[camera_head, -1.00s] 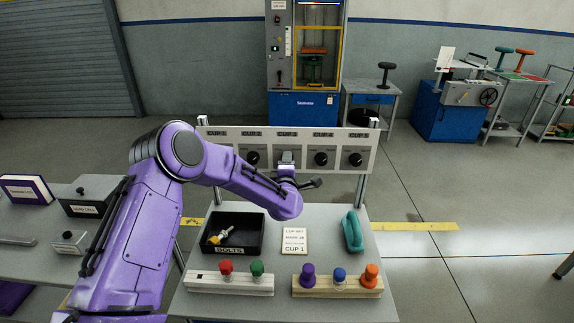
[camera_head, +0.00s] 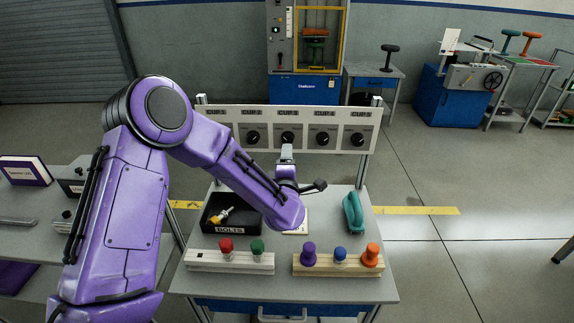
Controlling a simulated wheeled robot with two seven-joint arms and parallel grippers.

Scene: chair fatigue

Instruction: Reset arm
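My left arm, purple, comes in from the left and reaches over the grey workbench (camera_head: 340,292). My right gripper is not in view.
A black BOLTS tray (camera_head: 212,222) holds a yellow-tipped item. A teal object (camera_head: 353,212) lies at right. A card is mostly hidden behind my arm.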

